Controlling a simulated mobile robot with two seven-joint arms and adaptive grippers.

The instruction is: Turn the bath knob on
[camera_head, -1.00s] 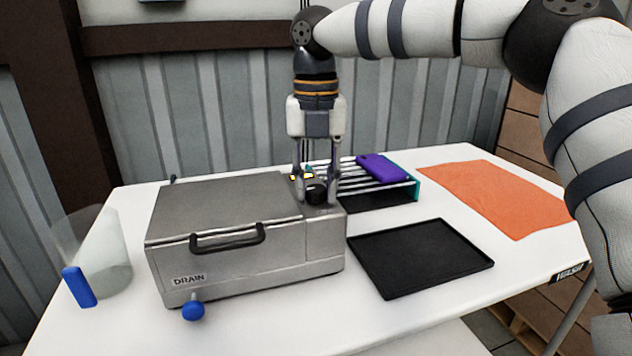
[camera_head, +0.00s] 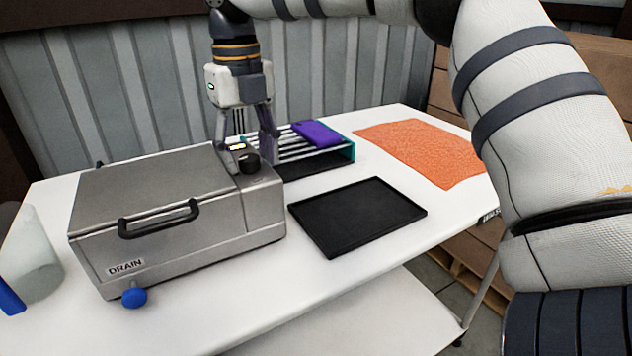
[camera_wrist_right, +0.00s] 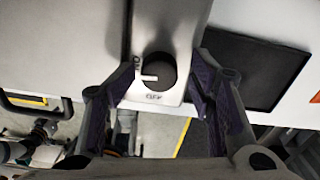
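The bath is a grey steel box (camera_head: 150,195) with a closed lid, a black handle and a DRAIN label. My right gripper (camera_head: 246,152) is open at the knob, one finger on each side; gaps show between fingers and knob in the wrist view (camera_wrist_right: 166,64). My left gripper is not in view.
A blue drain knob (camera_head: 134,297) juts from the bath's front. A black tray (camera_head: 357,215) lies right of the bath. Behind it is a rack (camera_head: 340,153) with a purple item (camera_head: 316,133). An orange cloth (camera_head: 425,150) is at right, a clear container (camera_head: 35,260) at left.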

